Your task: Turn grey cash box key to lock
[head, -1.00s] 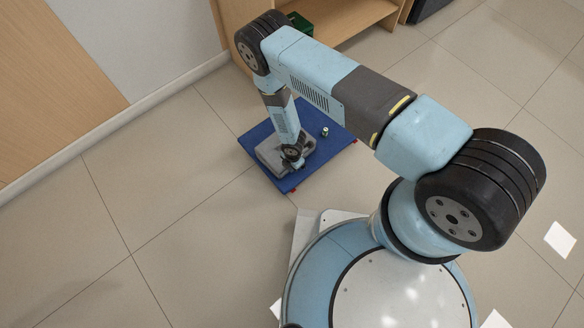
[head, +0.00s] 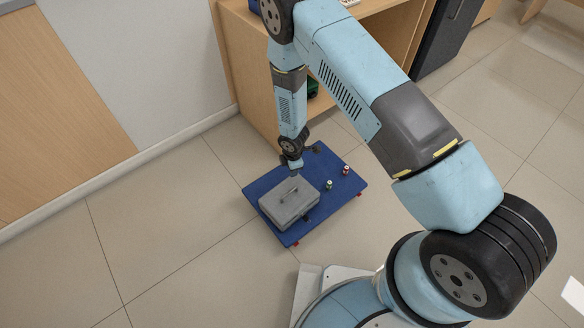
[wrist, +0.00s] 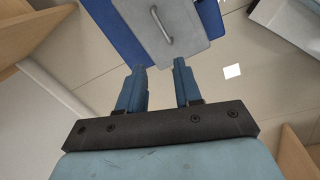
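The grey cash box (head: 287,206) lies on a blue platform (head: 285,238), its lid shut and a carry handle on top. The box with its handle also shows at the top of the wrist view (wrist: 195,32). No key can be made out on it in either view. My gripper (head: 294,170) is above and just behind the box, apart from it. In the wrist view, its two blue fingers (wrist: 159,68) stand apart with nothing between them, so it is open.
Two small items, one green-marked (head: 329,185) and one red-marked (head: 346,170), stand on the platform right of the box. A wooden shelf unit (head: 252,80) stands close behind the platform. Open tiled floor (head: 170,230) lies to the left.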

